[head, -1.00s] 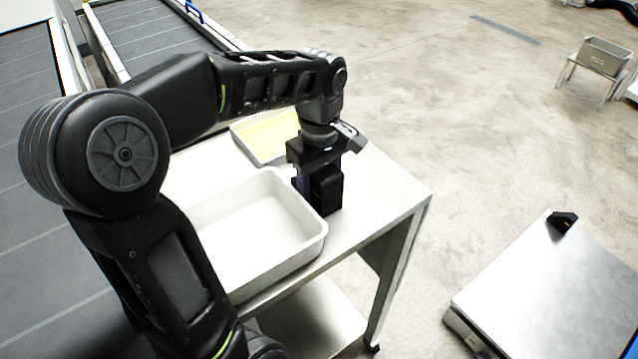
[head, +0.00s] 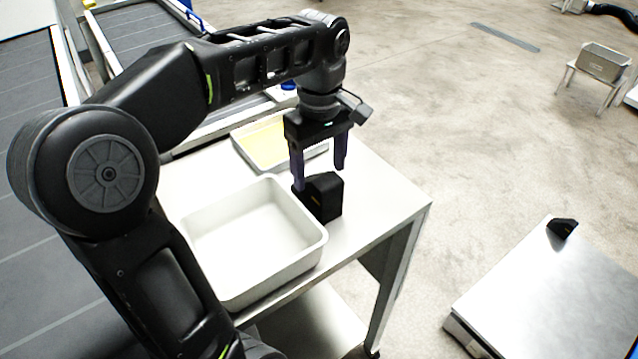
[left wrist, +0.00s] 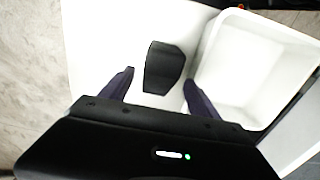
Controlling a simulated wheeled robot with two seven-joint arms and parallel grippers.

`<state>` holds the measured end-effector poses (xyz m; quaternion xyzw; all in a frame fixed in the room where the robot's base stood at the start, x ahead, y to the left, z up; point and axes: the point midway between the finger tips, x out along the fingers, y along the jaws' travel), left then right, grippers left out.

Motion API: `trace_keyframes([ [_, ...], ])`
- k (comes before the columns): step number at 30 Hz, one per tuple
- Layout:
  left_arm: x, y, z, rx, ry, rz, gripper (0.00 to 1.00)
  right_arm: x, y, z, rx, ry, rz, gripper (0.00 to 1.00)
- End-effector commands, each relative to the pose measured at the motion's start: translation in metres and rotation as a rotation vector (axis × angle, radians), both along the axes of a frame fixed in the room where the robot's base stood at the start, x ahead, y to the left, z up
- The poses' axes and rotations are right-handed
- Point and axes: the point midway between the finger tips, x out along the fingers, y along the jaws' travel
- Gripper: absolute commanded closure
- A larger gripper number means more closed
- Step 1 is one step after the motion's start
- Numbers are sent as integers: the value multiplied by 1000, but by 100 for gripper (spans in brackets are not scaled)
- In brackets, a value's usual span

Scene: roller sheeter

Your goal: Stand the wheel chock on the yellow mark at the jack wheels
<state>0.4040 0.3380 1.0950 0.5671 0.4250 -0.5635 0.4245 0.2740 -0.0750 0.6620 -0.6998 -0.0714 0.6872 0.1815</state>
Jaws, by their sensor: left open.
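A black wheel chock (head: 322,197) stands on the white table at the right of a white bin. It also shows in the left wrist view (left wrist: 163,68), between the fingers and apart from them. My left gripper (head: 319,178) is open and empty just above the chock, pointing down; its fingers also show in the left wrist view (left wrist: 159,77). A second black chock-like block (head: 562,228) lies on a metal platform at the right. I cannot make out the yellow mark or the jack wheels. My right gripper is not in view.
The white bin (head: 316,246) stands close beside the chock on the white table (head: 385,202). A shallow tray with yellow contents (head: 240,150) lies behind. The metal platform (head: 545,300) is low at the right. Open concrete floor lies between table and platform.

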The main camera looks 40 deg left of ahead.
Motion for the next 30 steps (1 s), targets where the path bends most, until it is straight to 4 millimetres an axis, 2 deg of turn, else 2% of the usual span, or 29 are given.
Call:
trace_keyframes([
  [1,0,0,23,0,1,1,29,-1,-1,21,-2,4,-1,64],
  [3,0,0,37,0,1,1,29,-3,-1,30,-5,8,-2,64],
  [9,0,0,53,0,3,1,29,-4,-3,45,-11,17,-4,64],
  [30,0,0,54,1,3,0,29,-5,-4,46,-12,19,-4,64],
])
